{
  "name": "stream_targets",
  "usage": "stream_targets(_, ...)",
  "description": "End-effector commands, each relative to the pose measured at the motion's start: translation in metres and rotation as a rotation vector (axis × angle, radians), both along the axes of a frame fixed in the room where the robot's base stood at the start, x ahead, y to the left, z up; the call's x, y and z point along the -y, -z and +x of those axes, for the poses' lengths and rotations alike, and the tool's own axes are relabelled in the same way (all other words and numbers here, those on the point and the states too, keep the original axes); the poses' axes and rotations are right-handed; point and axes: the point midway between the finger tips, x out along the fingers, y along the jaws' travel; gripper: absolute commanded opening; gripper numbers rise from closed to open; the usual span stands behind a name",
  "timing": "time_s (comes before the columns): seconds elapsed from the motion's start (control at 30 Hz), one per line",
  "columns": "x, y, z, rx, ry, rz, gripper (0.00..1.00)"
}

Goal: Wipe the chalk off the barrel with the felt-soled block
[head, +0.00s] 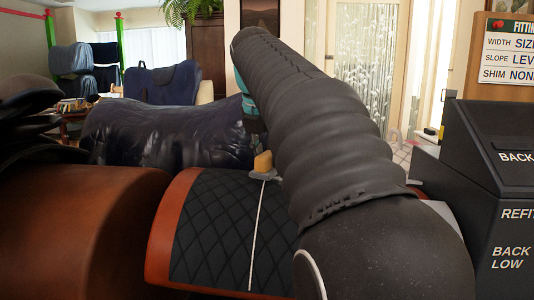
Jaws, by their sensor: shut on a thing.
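The barrel (168,235) is a rounded reddish-brown form with a black quilted cover over its top. A thin white chalk line (257,232) runs down the quilted cover from the block toward the near edge. The felt-soled block (263,162) has a yellowish-tan top and a grey sole, and sits at the line's far end; I cannot tell if the sole is touching the cover. My gripper (261,147) is at the block and shut on it, mostly hidden behind my dark ribbed arm. The arm also hides the right part of the barrel.
Another brown rounded form (70,210) with dark saddle parts stands close at left. A dark glossy covered form (165,132) lies behind the barrel. Black labelled bins (495,140) stand at right below a fitting sign (512,55). A rack (70,60) with dark pads is at back left.

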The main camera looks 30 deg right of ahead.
Motion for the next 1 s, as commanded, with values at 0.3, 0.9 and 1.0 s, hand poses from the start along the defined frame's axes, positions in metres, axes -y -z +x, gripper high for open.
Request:
stream_targets(0.3,0.000,0.006,0.000,0.000,0.000,0.000,0.00)
stream_targets(0.9,0.004,0.011,-0.003,0.000,0.002,0.000,0.00)
stream_targets(1.0,0.009,0.011,-0.006,0.000,0.001,0.000,0.00)
